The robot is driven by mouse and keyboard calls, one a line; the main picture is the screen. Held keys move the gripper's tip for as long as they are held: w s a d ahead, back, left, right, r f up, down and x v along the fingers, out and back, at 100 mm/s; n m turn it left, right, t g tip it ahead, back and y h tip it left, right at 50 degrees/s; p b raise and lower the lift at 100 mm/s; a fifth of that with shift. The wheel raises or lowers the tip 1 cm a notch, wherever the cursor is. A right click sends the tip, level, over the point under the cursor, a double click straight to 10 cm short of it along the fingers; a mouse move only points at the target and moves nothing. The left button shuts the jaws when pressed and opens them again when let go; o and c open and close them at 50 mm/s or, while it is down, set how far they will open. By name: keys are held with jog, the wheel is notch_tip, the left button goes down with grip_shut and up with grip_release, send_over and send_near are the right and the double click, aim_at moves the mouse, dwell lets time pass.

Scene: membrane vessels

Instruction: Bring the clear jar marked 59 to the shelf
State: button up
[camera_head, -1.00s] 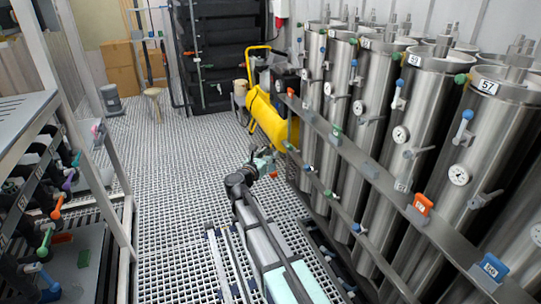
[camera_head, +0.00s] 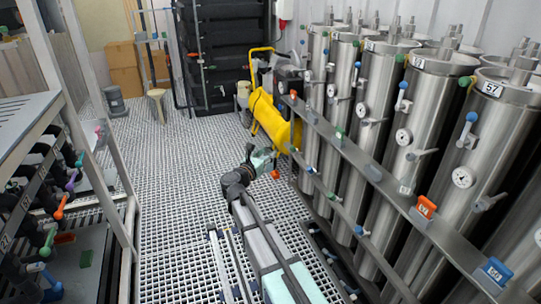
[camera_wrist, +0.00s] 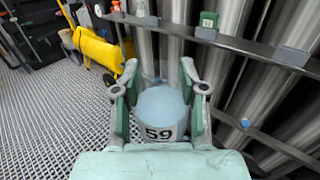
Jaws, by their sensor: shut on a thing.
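The clear jar marked 59 (camera_wrist: 163,112) shows in the wrist view, with pale blue contents or lid and a white label with black digits. My gripper (camera_wrist: 160,82) is shut on it, one finger on each side. The jar looks upright in the grip. In the head view my gripper (camera_head: 264,161) is over the grated floor, left of the vessel row; the jar cannot be made out there. A narrow metal ledge (camera_head: 385,187) with coloured blocks runs along the vessels. A grey rack shelf (camera_head: 22,117) stands at the left. Which one is the task's shelf cannot be told.
Tall steel vessels (camera_head: 432,110) with gauges and valve handles line the right side, close to my gripper. A yellow tank (camera_head: 268,118) stands just beyond it. The floor grating (camera_head: 165,180) on the left is mostly clear.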

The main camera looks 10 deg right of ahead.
jog(key=s+a+r+b, duration=0.1)
jog(key=s+a+b, duration=0.1)
jog(key=a, duration=1.3)
jog(key=shift+r, duration=0.4)
jog(key=shift+s+d, duration=0.1)
